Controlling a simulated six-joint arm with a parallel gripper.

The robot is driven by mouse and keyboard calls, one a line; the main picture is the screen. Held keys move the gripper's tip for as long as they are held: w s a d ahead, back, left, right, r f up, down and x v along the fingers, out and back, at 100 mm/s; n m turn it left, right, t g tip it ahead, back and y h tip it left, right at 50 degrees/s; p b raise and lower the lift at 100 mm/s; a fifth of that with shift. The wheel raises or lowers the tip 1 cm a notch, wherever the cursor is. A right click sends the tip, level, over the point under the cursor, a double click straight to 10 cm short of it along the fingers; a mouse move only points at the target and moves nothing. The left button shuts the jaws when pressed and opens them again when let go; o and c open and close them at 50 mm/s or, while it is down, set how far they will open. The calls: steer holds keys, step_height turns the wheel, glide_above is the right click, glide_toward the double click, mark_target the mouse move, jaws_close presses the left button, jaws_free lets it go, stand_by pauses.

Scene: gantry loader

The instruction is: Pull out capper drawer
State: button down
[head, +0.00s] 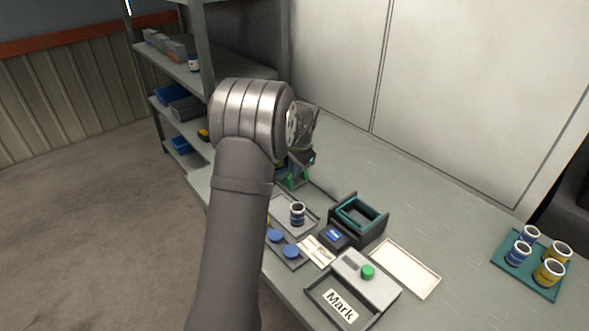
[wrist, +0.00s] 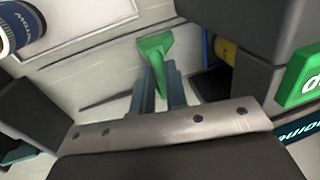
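My gripper (wrist: 160,75) is in the wrist view, with its two blue-grey fingers close together on either side of the narrow stem of a green handle (wrist: 154,46). The fingers appear shut on that stem. In the head view my arm covers the gripper, and green parts (head: 291,181) show below a dark machine (head: 303,158) beside it. The wrist view shows a dark housing (wrist: 265,35) with a green label at the right. A yellow item (wrist: 227,50) is partly visible in the gap beside it. I cannot tell how far any drawer is open.
A blue-labelled jar (head: 297,214) stands on a pale tray near my arm, with blue discs (head: 291,251) in front. A teal-lined dark box (head: 358,213) and a grey device with a green button (head: 367,272) stand to the right. A teal tray (head: 500,263) holds several jars.

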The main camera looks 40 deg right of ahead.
steer(key=s, duration=1.4)
steer(key=shift+s, duration=0.2)
steer(key=c, duration=1.4)
jaws_free()
steer(key=shift+s, duration=0.1)
steer(key=shift+c, duration=0.2)
steer(key=shift+r, duration=0.2)
steer(key=s+r, duration=0.3)
steer(key=r, duration=1.3)
steer(key=shift+s+r, duration=0.15)
steer(key=shift+r, duration=0.25)
steer(key=shift+f, duration=0.2)
